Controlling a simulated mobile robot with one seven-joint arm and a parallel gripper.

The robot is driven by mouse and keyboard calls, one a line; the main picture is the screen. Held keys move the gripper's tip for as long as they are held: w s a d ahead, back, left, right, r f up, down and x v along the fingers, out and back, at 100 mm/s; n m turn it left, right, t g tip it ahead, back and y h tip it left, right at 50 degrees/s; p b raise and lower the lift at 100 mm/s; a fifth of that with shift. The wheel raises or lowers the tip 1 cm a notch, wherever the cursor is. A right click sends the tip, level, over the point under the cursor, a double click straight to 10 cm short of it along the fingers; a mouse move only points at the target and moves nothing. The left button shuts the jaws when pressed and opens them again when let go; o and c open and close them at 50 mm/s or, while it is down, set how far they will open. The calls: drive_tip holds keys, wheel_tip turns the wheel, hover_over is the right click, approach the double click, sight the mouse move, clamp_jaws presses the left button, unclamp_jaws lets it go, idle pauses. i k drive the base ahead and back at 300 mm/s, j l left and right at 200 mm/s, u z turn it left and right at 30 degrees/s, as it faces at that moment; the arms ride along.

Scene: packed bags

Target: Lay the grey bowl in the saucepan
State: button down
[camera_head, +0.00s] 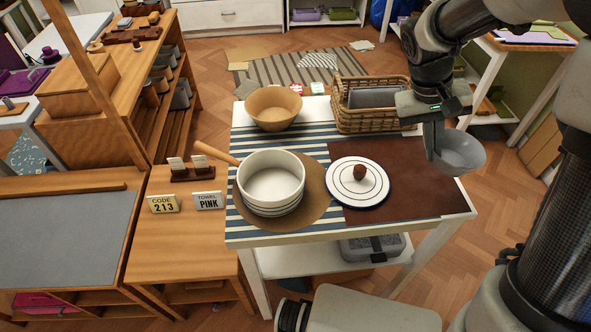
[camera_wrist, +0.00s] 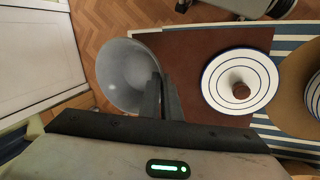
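The grey bowl (camera_head: 462,153) is held by its rim in my gripper (camera_head: 432,150), above the right end of the table. My fingers are close together on the rim; in the wrist view the bowl (camera_wrist: 122,75) hangs to the left of the fingers (camera_wrist: 168,98), and its inside looks empty. The white saucepan (camera_head: 272,200), with a wooden handle (camera_head: 215,152) pointing up-left, stands on a round brown mat (camera_head: 310,214). It is open, its visible inside empty, well to the left of my gripper.
A white lid (camera_head: 345,192) with dark rings and a brown knob lies between saucepan and bowl, on a brown cloth (camera_head: 410,205). A tan bowl (camera_head: 273,108) and a wicker basket (camera_head: 372,122) stand at the back. Signs (camera_head: 209,200) stand on the wooden table at left.

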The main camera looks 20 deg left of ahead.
sight(273, 188)
drive_tip(key=u, duration=1.45)
drive_tip(key=j+z, duration=0.15)
drive_tip(key=j, duration=0.75)
